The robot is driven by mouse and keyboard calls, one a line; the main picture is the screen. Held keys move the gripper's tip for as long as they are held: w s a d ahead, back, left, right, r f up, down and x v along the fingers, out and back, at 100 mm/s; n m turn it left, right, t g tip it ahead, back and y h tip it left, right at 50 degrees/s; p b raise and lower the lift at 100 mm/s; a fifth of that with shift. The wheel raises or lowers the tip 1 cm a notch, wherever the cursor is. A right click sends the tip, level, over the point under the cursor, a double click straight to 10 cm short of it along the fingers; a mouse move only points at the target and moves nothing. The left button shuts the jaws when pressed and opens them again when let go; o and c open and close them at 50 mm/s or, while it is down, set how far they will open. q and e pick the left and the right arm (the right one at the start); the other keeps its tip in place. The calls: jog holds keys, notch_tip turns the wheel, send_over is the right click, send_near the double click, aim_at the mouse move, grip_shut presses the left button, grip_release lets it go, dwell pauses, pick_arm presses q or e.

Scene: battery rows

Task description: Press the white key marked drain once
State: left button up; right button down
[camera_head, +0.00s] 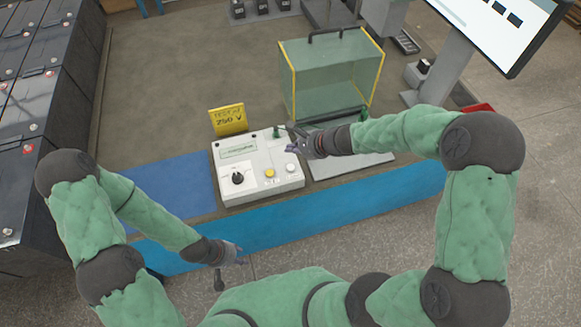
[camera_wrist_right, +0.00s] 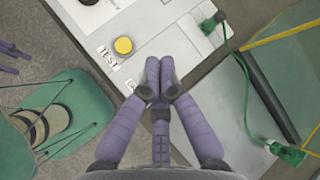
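The white tester box (camera_head: 245,190) stands on the bench edge with a round white key (camera_head: 291,168) at its right, beside a yellow key (camera_head: 270,174). My right gripper (camera_head: 290,148) is above the box's right part, its fingers near the white key in the picture; I see no contact. In the right wrist view its fingertips (camera_wrist_right: 160,72) are together with nothing between them. There the yellow key (camera_wrist_right: 123,45) shows left of the fingers, and the white key is hidden. The drain lettering is too small to read. My left gripper (camera_head: 228,264) hangs before the bench, fingers apart and empty.
A black knob (camera_head: 238,177) is on the box's left. A yellow sign (camera_head: 228,119) stands behind it. A green plug (camera_wrist_right: 212,22) with a cable sits at the box's right edge. A clear yellow-edged guard (camera_head: 330,75) stands behind. Dark battery blocks (camera_head: 35,110) are at left.

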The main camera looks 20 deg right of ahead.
jog(key=b, duration=0.5)
send_over(292, 169)
notch_tip(292, 169, down, 6)
jog(key=shift+w+d+f, duration=0.1)
jog(key=shift+f, duration=0.1)
jog(key=shift+f+b, duration=0.85)
jog(key=shift+f, duration=0.05)
jog(key=shift+f+b, duration=0.4)
jog(key=shift+b, duration=0.1)
jog(key=shift+f+b, duration=0.35)
jog(key=shift+b, duration=0.1)
dwell(0.9)
dwell(0.4)
jog(key=shift+r+p, duration=0.6)
jog(key=shift+r, duration=0.2)
jog(key=shift+r, duration=0.1)
